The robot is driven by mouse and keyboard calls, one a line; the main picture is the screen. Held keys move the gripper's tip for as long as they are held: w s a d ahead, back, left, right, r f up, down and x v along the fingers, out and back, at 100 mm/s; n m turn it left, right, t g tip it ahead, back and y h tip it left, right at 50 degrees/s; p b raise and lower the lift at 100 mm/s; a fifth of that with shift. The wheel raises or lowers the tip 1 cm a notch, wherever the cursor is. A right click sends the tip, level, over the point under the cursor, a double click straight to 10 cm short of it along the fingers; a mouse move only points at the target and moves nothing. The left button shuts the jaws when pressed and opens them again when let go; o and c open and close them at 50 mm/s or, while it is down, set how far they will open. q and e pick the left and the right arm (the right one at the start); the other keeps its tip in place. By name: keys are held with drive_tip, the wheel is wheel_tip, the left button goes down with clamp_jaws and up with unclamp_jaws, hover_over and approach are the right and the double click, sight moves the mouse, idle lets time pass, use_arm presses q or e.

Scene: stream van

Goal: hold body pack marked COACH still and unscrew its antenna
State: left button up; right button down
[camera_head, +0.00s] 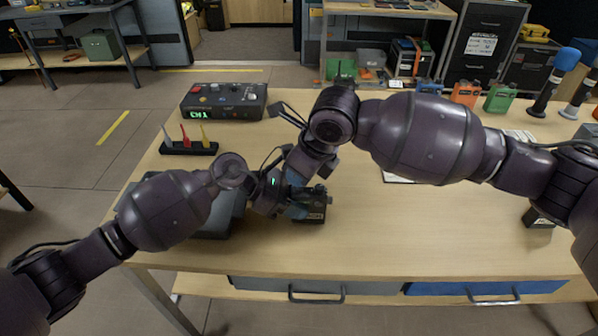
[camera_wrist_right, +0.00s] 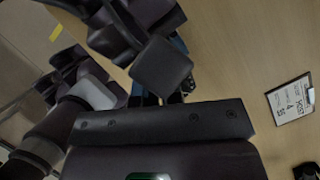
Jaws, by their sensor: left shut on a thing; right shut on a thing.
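A blue body pack (camera_head: 298,208) shows only in part between my grippers near the front of the table; its marking cannot be read. A dark block with a small label (camera_head: 315,212) is right beside it, low down. My left gripper (camera_head: 287,200) is shut on the pack from the left. My right gripper (camera_head: 303,188) comes down from above and is shut at the pack's top, where the antenna is hidden by the fingers. In the right wrist view, bits of blue (camera_wrist_right: 178,43) show behind the dark gripper parts.
A control box (camera_head: 224,101) and a rack of coloured pins (camera_head: 188,146) stand at the back left. A dark case (camera_head: 215,215) lies left of the pack. Blue, orange (camera_head: 466,94) and green packs and microphones (camera_head: 555,82) stand back right. The table's right front is mostly clear.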

drive_tip(key=c, duration=1.4)
unclamp_jaws()
drive_tip(key=shift+o, duration=0.2)
drive_tip(key=shift+m+t+h, duration=0.5)
drive_tip(key=shift+m+t, duration=0.1)
drive_tip(key=shift+m, duration=1.4)
drive_tip(key=shift+m, duration=0.6)
drive_tip(key=shift+m+t+h, duration=0.4)
drive_tip(key=shift+m+h, duration=0.2)
drive_tip(key=shift+m, duration=0.8)
